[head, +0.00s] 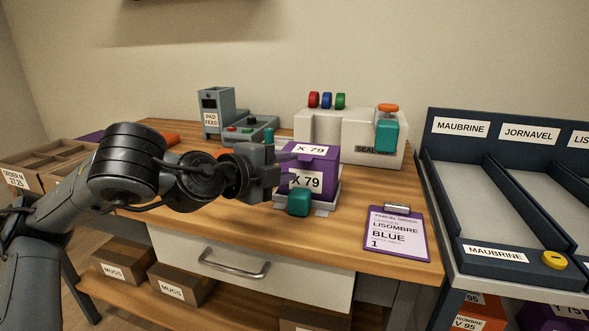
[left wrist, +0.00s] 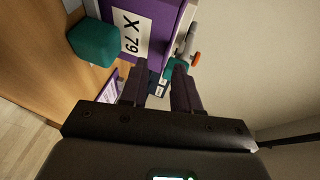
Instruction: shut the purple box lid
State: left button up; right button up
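The purple box (head: 327,182) stands on a light platform on the bench, with an X 79 label on its front. Its lid (head: 331,153) carries another X 79 label and lies over the top; I cannot tell whether it is fully shut. My left gripper (head: 279,170) is at the box's left side and hides part of it; contact is unclear. In the left wrist view the two fingers of this gripper (left wrist: 158,88) stand apart with nothing seen held between them, and the purple box (left wrist: 164,22) is beyond them. My right gripper is not in view.
A teal block (head: 298,202) sits before the box. Behind stand a white machine (head: 345,130) and a grey pad feeder (head: 212,112). A clipboard (head: 396,232) lies right, beside a dark rack (head: 480,195). The bench front (head: 225,225) is clear.

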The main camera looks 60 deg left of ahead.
pick_arm(q)
jog(key=v, duration=0.6)
jog(key=shift+s+d, duration=0.15)
jog(key=shift+s, duration=0.2)
